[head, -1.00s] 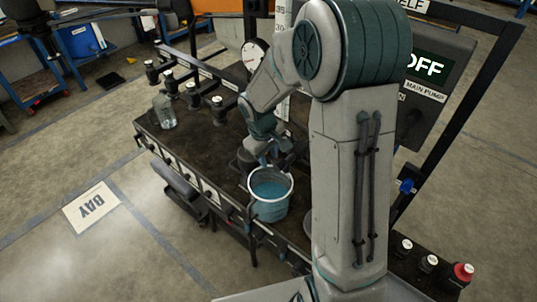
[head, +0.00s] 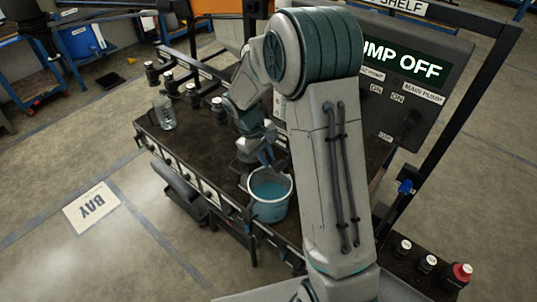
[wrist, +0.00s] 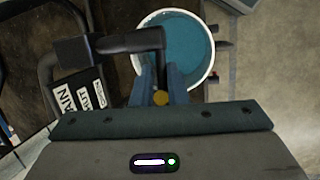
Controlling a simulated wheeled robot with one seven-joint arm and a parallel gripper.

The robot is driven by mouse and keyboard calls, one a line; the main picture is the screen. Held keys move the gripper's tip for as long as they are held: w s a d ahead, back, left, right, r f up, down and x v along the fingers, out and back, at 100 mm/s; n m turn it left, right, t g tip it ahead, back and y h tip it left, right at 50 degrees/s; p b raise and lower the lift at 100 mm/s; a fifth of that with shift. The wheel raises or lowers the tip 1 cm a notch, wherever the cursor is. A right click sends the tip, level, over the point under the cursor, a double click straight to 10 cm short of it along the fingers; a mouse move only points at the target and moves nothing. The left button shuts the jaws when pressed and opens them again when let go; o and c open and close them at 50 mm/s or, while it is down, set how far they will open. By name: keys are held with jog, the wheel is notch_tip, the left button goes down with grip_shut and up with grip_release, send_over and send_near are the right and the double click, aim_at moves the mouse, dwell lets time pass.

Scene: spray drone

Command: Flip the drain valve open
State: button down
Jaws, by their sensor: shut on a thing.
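The drain valve shows in the wrist view as a black elbow-shaped part, with its black lever (wrist: 130,42) reaching right and bending down between my fingers. My gripper (wrist: 160,85) is shut on that lever, with a finger on each side. A small brass-coloured round piece (wrist: 160,98) sits between the fingers. In the head view my gripper (head: 266,158) is low over the bench edge beside the bucket, and my arm hides much of the valve. White labels (wrist: 82,98) beside the valve read "OUT" and, partly, "DRAIN".
A bucket (head: 270,192) of blue liquid stands directly by my gripper; it also shows in the wrist view (wrist: 210,70). A clear jug (head: 164,112) and several black-capped fittings line the dark bench. A panel (head: 425,75) reading "PUMP OFF" stands behind my arm.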

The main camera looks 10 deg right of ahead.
jog(key=shift+w+a+f+g+h+p, duration=0.1)
jog(key=shift+a+f+g+h+p, duration=0.1)
jog(key=shift+f+g+h+p, duration=0.3)
jog(key=shift+w+a+f+g+h+p, duration=0.15)
jog(key=shift+g+h, duration=0.35)
jog(key=shift+g, duration=0.3)
jog(key=shift+s+f, duration=0.1)
jog(key=c, duration=1.5)
grip_release()
jog(key=shift+a+n, duration=0.15)
jog(key=shift+n, duration=0.15)
jog(key=shift+d, duration=0.2)
jog(key=b+v, duration=0.1)
jog(key=v, duration=1.3)
jog(key=shift+a+b, duration=0.1)
jog(key=shift+b, duration=0.2)
